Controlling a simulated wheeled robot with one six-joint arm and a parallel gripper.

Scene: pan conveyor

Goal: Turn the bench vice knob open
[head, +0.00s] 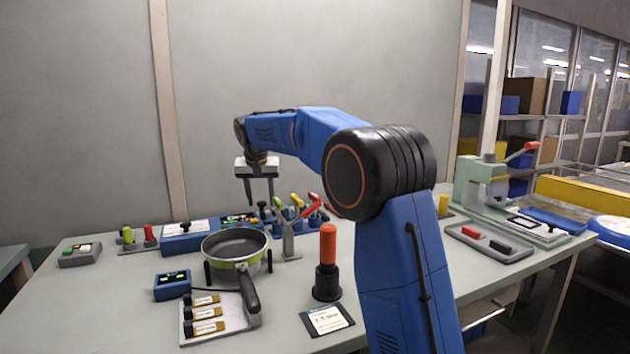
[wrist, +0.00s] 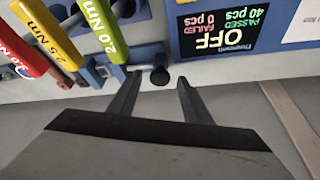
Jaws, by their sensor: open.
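My gripper (head: 259,201) points down above the back of the bench, its two fingers apart and nothing held. In the wrist view my gripper (wrist: 157,83) shows its fingertips on either side of a small black round knob (wrist: 160,77). The knob lies at or just beyond the tips, and I cannot tell whether they touch it. A grey cylindrical piece (wrist: 136,69) is beside the knob. No vice jaws are clearly visible, so I cannot confirm that this knob belongs to the bench vice.
Torque drivers with coloured handles (wrist: 110,35) stand in a blue rack close beside the knob. A display reading OFF (wrist: 215,30) is on the other side. A pan (head: 236,245), a toggle clamp (head: 288,243) and an orange-handled tool (head: 328,245) stand nearer on the bench.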

